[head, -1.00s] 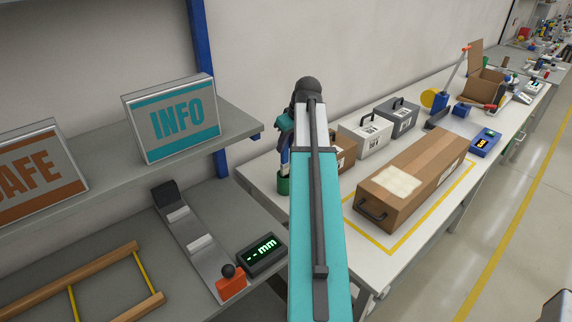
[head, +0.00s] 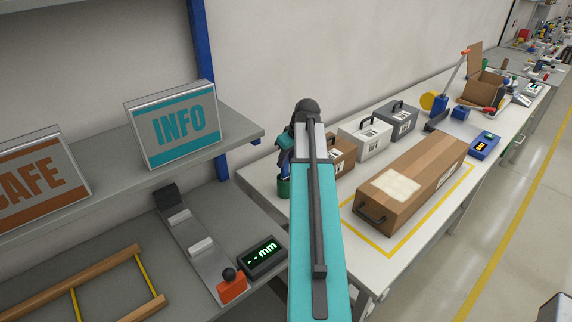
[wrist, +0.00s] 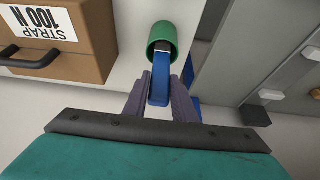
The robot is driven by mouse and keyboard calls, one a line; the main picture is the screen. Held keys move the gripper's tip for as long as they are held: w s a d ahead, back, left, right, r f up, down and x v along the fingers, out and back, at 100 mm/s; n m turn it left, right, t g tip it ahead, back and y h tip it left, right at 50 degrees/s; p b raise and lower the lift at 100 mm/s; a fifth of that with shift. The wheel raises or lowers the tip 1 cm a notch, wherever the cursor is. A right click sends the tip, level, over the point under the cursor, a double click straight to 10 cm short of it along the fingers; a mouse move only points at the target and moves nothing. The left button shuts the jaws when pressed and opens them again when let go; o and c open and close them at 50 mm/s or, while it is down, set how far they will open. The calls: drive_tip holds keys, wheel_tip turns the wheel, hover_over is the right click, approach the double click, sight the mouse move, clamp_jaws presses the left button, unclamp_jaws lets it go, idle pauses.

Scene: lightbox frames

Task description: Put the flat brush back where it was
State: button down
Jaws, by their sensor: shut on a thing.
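The flat brush (wrist: 158,92) has a blue handle, held between the two grey-purple fingers of my gripper (wrist: 160,82) in the wrist view. Its far end reaches to the mouth of a green cup (wrist: 153,32), and a light part shows there against the opening. How deep it sits in the cup I cannot tell. In the head view my gripper (head: 284,160) is right above the green cup (head: 283,188), which stands upright near the white table's left end. My arm and gripper hide most of the brush there.
A brown strap box (wrist: 60,45) stands close to the cup. Behind the arm are a white case (head: 365,142) and a grey case (head: 399,120). A long brown box (head: 412,180) lies inside a yellow outline. A grey shelf (head: 215,150) with signs is at the left.

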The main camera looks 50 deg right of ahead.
drive_tip(key=shift+f+p, duration=0.3)
drive_tip(key=shift+f, duration=1.05)
drive_tip(key=c, duration=1.5)
unclamp_jaws()
drive_tip(key=shift+o, duration=0.2)
drive_tip(key=shift+r, duration=0.2)
drive_tip(key=b+v, duration=0.3)
drive_tip(key=v, duration=0.9)
drive_tip(key=shift+f, duration=0.1)
